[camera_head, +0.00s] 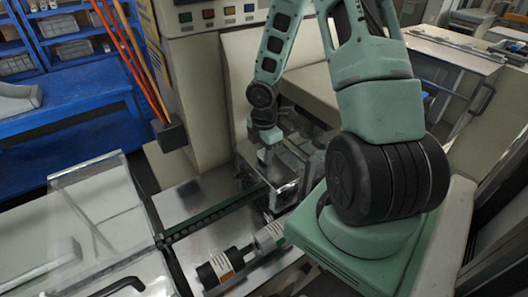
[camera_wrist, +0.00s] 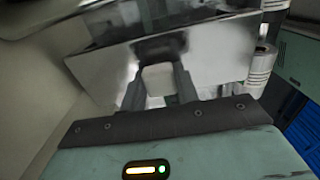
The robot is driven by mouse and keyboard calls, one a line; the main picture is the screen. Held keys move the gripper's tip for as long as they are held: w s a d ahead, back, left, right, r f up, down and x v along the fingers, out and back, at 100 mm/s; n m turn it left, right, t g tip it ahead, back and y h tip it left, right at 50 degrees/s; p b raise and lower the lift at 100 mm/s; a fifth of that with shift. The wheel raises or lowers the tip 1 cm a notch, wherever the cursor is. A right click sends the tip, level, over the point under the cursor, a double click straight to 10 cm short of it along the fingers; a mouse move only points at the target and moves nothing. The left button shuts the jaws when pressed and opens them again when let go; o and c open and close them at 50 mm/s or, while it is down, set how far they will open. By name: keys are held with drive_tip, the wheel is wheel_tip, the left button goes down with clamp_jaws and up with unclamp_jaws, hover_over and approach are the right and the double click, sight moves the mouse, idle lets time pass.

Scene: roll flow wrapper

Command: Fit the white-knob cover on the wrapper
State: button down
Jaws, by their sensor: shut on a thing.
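My gripper (camera_wrist: 158,85) is shut on the white knob (camera_wrist: 157,79), which sits between its two fingers in the wrist view. A shiny, reflective cover panel (camera_wrist: 213,65) spreads behind and around the knob. In the head view my gripper (camera_head: 266,156) points down over the wrapper's middle section, at a clear-and-metal cover (camera_head: 287,190). The knob is too small to make out there. The cover's lower edges and its contact with the wrapper (camera_head: 195,200) are hidden or unclear, so I cannot tell if it is seated.
A black roll with a label (camera_head: 217,268) and a pale roll (camera_head: 270,236) lie at the front of the wrapper. A clear hood (camera_head: 92,200) with a black handle (camera_head: 118,287) stands at left. A beige control housing (camera_head: 190,85) rises behind. Blue shelving (camera_head: 65,45) stands far left.

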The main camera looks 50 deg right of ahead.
drive_tip(key=shift+f+b, duration=0.45)
drive_tip(key=shift+f, duration=0.2)
drive_tip(key=c, duration=1)
unclamp_jaws()
drive_tip(key=shift+o, duration=0.2)
wheel_tip(320, 180, up, 18)
drive_tip(key=p, duration=0.4)
drive_tip(key=shift+f, duration=0.25)
